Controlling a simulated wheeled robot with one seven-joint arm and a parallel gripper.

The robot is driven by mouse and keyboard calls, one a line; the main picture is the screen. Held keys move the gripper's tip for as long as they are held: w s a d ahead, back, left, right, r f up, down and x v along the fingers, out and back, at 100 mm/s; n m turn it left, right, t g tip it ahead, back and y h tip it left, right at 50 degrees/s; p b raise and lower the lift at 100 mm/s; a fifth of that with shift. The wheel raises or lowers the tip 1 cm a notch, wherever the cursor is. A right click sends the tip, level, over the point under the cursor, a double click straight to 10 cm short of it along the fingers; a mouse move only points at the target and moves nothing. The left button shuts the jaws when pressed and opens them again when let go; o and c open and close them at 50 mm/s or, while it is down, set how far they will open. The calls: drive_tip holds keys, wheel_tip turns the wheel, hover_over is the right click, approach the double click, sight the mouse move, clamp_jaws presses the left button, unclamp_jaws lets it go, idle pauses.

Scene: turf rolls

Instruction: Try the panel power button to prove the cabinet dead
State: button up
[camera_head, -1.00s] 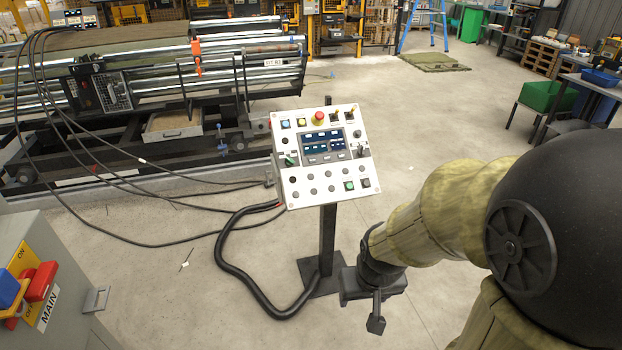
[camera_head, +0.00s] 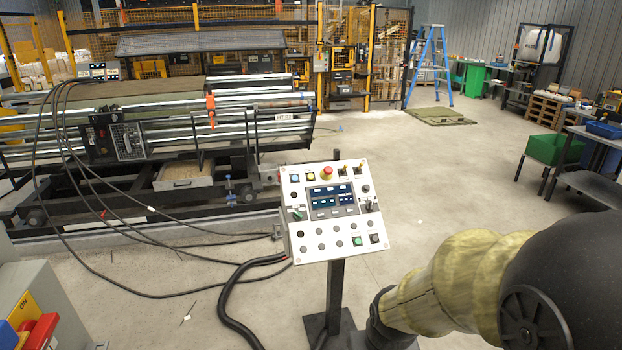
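The white control panel (camera_head: 335,210) stands on a black post in the middle of the view. Its screen (camera_head: 332,201) is lit blue. A green button (camera_head: 357,241) sits near its lower right, and a red mushroom button (camera_head: 327,173) near its top. No label shows which is the power button. The grey cabinet (camera_head: 62,297) is at the lower left, with a yellow ON plate and a red switch handle (camera_head: 40,331). A blue part beside the handle is cut off by the edge. My arm comes from the right; its black wrist reaches the bottom edge, and my gripper's fingers are out of frame.
Black cables and a thick hose (camera_head: 232,306) run over the floor left of the post. A roller machine (camera_head: 180,135) fills the left back. A blue ladder (camera_head: 430,65) and a green bin (camera_head: 555,148) stand farther right. The floor between them is open.

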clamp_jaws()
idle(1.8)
